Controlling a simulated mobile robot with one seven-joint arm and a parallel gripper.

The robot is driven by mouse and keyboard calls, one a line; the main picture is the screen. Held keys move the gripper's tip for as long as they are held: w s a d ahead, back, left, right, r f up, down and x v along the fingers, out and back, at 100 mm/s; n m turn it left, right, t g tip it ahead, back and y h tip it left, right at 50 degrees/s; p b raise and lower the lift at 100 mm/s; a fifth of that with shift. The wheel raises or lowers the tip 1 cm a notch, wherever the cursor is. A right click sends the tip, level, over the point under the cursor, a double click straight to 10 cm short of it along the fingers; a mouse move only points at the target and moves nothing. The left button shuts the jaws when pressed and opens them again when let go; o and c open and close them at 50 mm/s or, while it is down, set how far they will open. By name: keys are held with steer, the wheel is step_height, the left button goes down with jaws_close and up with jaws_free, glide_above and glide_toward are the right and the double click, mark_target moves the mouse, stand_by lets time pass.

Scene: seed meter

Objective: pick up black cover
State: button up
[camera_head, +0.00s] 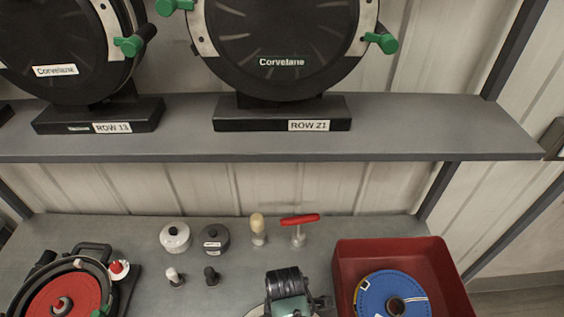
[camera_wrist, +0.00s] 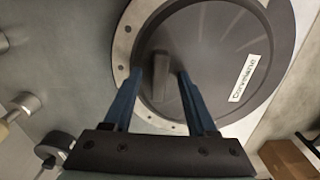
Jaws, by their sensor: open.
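The black cover (camera_wrist: 222,48) fills much of the wrist view, a round dark disc with a white "Corvelane" label, seated inside a pale ring with small holes. A raised dark grip bar (camera_wrist: 189,98) stands at its middle. My gripper (camera_wrist: 171,68) is open, its two blue fingers reaching over the cover on either side of the bar. I cannot tell whether they touch it. In the head view, only a pale rim shows at the bottom centre, behind a dark ribbed part; the cover is not clearly visible there.
A red bin (camera_head: 440,285) with a blue disc (camera_head: 372,295) stands at right. A meter with a red disc (camera_head: 75,292) is at left. Small jars, knobs and a red-handled tool (camera_head: 299,221) stand behind. The upper shelf (camera_head: 400,128) overhangs the bench, carrying other Corvelane meters.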

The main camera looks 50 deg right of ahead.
jaws_close()
steer(key=shift+r, duration=0.15)
